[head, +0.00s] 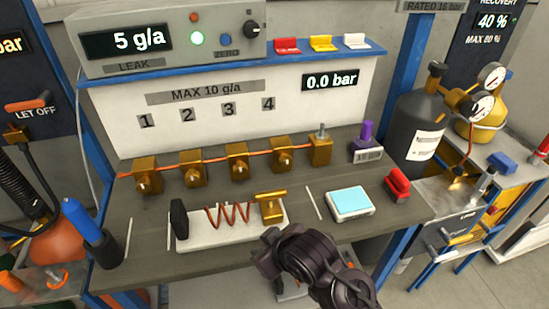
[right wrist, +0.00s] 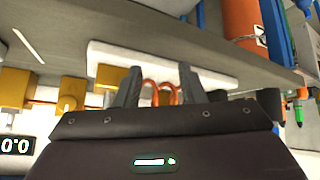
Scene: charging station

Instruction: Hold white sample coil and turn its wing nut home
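The white sample coil is a white base plate (head: 215,238) with a zigzag copper coil (head: 228,215), a black post at its left end and a brass fitting (head: 271,208) at its right end. The brass wing nut (head: 272,194) sits on top of this fitting. My right gripper (head: 268,256) is just in front of the plate's right end; its fingertips are hard to make out there. In the right wrist view its two fingers (right wrist: 160,84) stand apart, with the copper coil (right wrist: 160,95) showing between them. I see no contact. My left gripper is not in view.
Behind the plate, a copper pipe links several brass valves (head: 191,173). A pale blue-topped scale (head: 350,203) and a red block (head: 397,186) stand to the right. A blue cylinder (head: 92,232) is at the left edge. A grey gas bottle (head: 417,130) stands right of the bench.

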